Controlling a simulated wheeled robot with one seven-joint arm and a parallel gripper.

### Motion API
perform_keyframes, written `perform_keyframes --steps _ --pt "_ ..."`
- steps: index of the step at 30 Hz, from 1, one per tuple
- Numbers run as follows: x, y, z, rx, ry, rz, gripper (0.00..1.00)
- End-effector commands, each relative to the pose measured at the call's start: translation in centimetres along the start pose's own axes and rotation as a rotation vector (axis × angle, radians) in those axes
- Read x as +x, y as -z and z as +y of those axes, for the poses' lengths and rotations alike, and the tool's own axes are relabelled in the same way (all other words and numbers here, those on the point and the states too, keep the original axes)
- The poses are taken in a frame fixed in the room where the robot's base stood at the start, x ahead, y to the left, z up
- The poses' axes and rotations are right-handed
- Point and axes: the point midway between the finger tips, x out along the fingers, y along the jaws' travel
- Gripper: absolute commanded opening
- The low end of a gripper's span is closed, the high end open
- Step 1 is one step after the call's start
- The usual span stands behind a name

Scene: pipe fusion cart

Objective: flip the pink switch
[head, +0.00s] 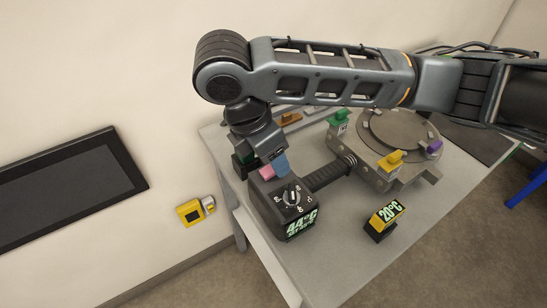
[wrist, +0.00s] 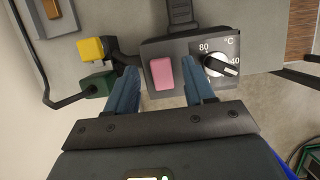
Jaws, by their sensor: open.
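The pink switch (head: 266,172) is a rocker on top of the dark control box (head: 268,207) at the cart's near corner. In the wrist view the pink switch (wrist: 162,73) is upright in the picture, between my two blue fingers. My gripper (head: 280,164) is open and points down over the box. In the wrist view my gripper (wrist: 161,70) has one finger left of the switch and one right of it, with gaps on both sides. I cannot tell the fingertips' height above the box. In the head view a finger and the wrist stand close around the switch.
A temperature dial (wrist: 218,64) is right beside the right finger. The box's display (head: 300,225) reads 44°C. The round clamp tool (head: 396,133) is behind. A yellow block (wrist: 90,48) and green block (wrist: 98,86) lie left.

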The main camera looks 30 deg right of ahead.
Motion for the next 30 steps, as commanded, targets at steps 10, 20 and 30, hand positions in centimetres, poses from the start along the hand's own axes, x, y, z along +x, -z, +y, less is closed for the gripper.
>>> perform_keyframes --steps 10,20,30 --pt "-5.2 0.0 0.1 -0.002 -0.003 -0.002 0.53" --pt "-6.2 0.1 0.0 -0.001 0.000 0.000 0.53" --pt "-6.2 0.1 0.0 -0.001 -0.001 0.002 0.53"
